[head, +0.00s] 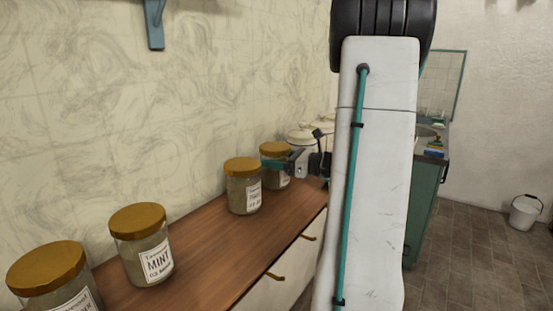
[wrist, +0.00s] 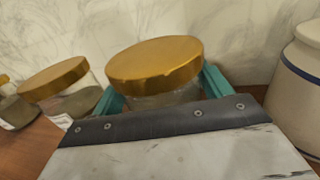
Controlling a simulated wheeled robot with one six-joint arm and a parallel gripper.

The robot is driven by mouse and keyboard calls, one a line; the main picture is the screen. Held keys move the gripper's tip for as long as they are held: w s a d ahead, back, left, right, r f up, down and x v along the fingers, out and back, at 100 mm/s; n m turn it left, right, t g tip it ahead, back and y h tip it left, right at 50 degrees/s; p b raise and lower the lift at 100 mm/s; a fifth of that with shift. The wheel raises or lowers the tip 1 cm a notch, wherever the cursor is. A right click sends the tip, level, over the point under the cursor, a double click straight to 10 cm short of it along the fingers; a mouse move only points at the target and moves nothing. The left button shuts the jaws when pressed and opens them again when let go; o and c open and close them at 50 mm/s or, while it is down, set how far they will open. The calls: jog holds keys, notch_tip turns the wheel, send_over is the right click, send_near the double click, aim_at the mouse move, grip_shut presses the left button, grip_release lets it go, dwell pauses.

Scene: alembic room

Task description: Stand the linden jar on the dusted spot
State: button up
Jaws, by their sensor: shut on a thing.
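My gripper (head: 276,164) is shut around a glass jar with a gold lid (head: 275,149), the farthest jar in the head view's row. In the wrist view the same jar (wrist: 155,66) sits between my two teal fingers (wrist: 160,92), just below its lid. My arm and gripper hide part of the jar, and its label is not readable, so I cannot tell whether it is the linden jar. I cannot tell whether its base touches the counter. I cannot make out a dusted spot on the visible wood.
Another jar (head: 243,187) stands close in front on the wooden counter (head: 215,245). A MINT jar (head: 142,246) and one more jar (head: 50,278) stand nearer. A pale crock (wrist: 298,85) is at right in the wrist view. Bare wood lies between the jars.

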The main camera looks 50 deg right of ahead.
jog(key=o, duration=1.2)
jog(key=shift+f, duration=0.1)
jog(key=shift+s, duration=0.1)
jog(key=v, duration=1.2)
jog(key=shift+r, duration=0.2)
